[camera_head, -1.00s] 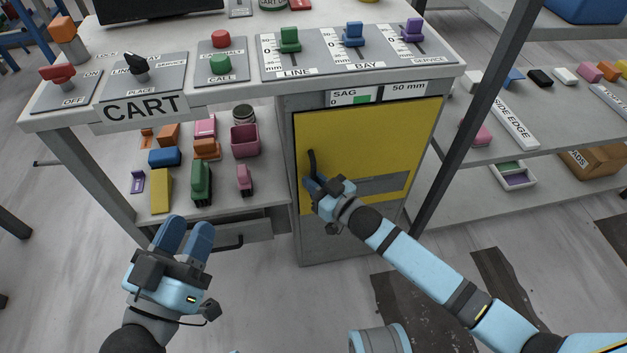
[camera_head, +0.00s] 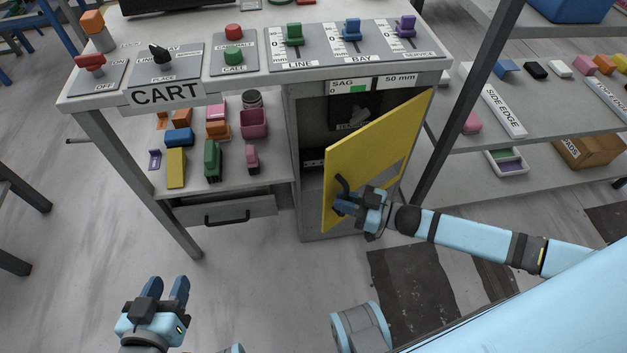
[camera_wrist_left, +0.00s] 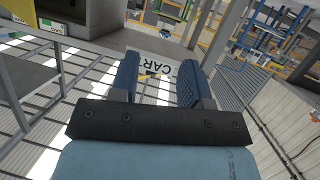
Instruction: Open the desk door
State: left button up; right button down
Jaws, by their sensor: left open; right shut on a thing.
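The yellow desk door (camera_head: 372,155) stands partly open in the head view, hinged on its right side and swung out toward me. Its dark handle (camera_head: 342,187) is near the door's free left edge. My right gripper (camera_head: 343,203) is shut on the handle, and its fingers partly hide it. Behind the door the dark cabinet inside (camera_head: 315,130) shows on the left. My left gripper (camera_head: 165,288) is open and empty, low in the head view, well away from the desk. Its two blue fingers also show in the left wrist view (camera_wrist_left: 160,82).
Colored blocks sit on the shelf left of the cabinet, above a drawer with a dark handle (camera_head: 227,219). The desk top (camera_head: 200,22) carries switch and slider panels. A dark post (camera_head: 470,115) and a shelf rack stand right of the door. The floor in front is clear.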

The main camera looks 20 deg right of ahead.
pick_arm(q)
jog(key=shift+w+d+r+t+h+b, duration=0.1)
jog(key=shift+r+t+h+b, duration=0.05)
jog(key=shift+r+b, duration=0.2)
jog(key=shift+w+d+r+t+h+b, duration=0.1)
jog(key=shift+w+d+r+t+b, duration=0.1)
jog(key=shift+r, duration=0.2)
jog(key=shift+w+d+r+t+h+b, duration=0.1)
jog(key=shift+r+t+h+b, duration=0.05)
jog(key=shift+r+b, duration=0.2)
pick_arm(e)
jog(key=s+d+n+g+y, duration=0.2)
jog(key=s+d+n+g, duration=0.3)
jog(key=d, duration=0.6)
jog(key=s+d+n+g+y, duration=0.1)
jog(key=s+d+n+g, duration=0.4)
jog(key=s+d+g, duration=0.5)
jog(key=shift+s+d+y, duration=0.4)
jog(key=shift+s+d, duration=0.8)
jog(key=shift+d, duration=0.1)
pick_arm(q)
jog(key=shift+f, duration=0.1)
pick_arm(e)
jog(key=c, duration=1.4)
grip_release()
pick_arm(q)
jog(key=shift+s+f, duration=0.1)
